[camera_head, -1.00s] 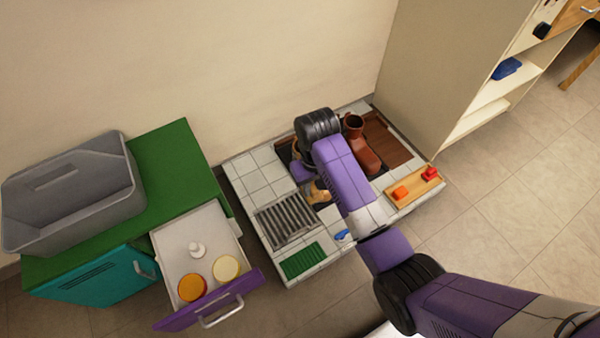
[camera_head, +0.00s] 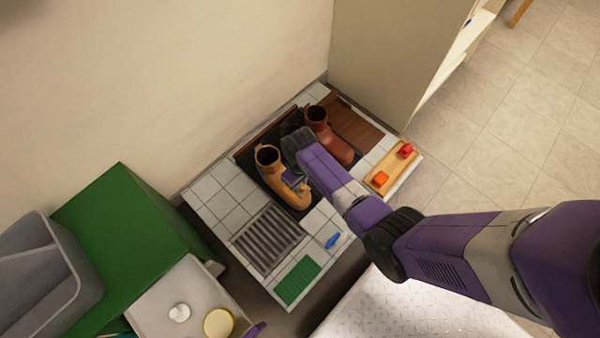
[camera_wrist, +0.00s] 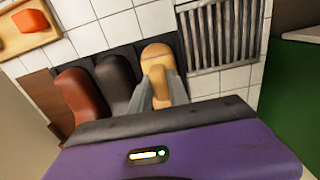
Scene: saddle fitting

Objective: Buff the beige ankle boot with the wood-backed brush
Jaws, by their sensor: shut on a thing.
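The beige ankle boot (camera_head: 270,172) stands upright on a dark mat, with its toe pointing down-right toward my gripper. Its rounded toe (camera_wrist: 157,52) shows in the wrist view, just beyond my fingertips. My gripper (camera_wrist: 160,92) is shut on a small tan piece, which appears to be the wood-backed brush (camera_wrist: 158,75). The brush is over the front of the boot, at or very near the toe. I cannot tell whether its bristles touch the leather.
A dark boot (camera_wrist: 115,78) and a reddish-brown boot (camera_head: 335,148) stand beside the beige one. A wooden tray (camera_head: 393,168) holds an orange and a red block. A metal grate (camera_head: 267,240), a green pad (camera_head: 297,280) and a blue item (camera_head: 333,240) lie on the tiles toward the front.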

